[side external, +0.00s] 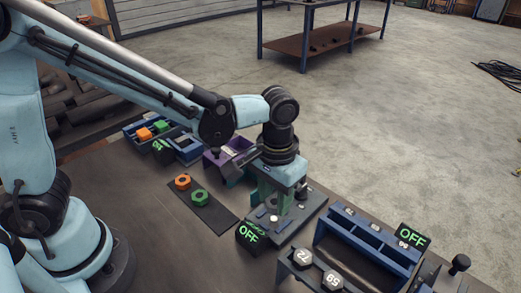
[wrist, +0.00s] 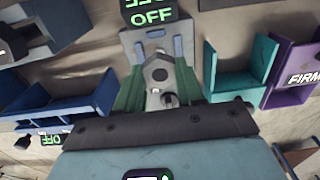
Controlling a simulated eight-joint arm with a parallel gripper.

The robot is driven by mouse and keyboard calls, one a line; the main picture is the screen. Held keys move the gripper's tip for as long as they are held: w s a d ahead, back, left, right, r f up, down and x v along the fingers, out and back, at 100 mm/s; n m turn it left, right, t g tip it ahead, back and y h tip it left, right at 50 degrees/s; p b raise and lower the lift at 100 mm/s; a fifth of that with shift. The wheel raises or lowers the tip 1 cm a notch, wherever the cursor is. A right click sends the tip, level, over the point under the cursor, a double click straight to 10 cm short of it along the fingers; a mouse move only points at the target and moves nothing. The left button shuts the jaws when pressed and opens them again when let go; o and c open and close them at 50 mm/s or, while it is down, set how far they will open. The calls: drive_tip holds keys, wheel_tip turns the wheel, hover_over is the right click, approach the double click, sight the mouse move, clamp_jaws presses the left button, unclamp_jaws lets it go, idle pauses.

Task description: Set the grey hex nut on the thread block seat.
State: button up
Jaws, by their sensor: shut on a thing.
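My gripper (side external: 276,214) points down over the grey thread block (side external: 294,222), at the table's right side. In the wrist view its two green fingers (wrist: 158,92) stand on either side of a grey hex nut (wrist: 157,73) with a dark round hole, and they are shut on it. The thread block (wrist: 150,45) shows behind and below the nut in the wrist view. A small silver stud (wrist: 168,100) shows close to the nut. In the side view the fingers mostly hide the nut, and I cannot tell whether it touches the seat.
An "OFF" display (side external: 248,236) stands at the block's front corner. An orange nut (side external: 183,182) and a green nut (side external: 200,198) lie on a dark mat. A purple bin (side external: 230,152) is behind.

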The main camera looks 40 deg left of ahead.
sight(275, 202)
drive_tip(key=shift+f, duration=0.1)
drive_tip(key=shift+f, duration=1.1)
drive_tip(key=shift+f, duration=0.5)
idle(0.4)
drive_tip(key=o, duration=1.6)
drive_tip(key=shift+r, duration=3.55)
drive_tip(key=shift+a, duration=0.1)
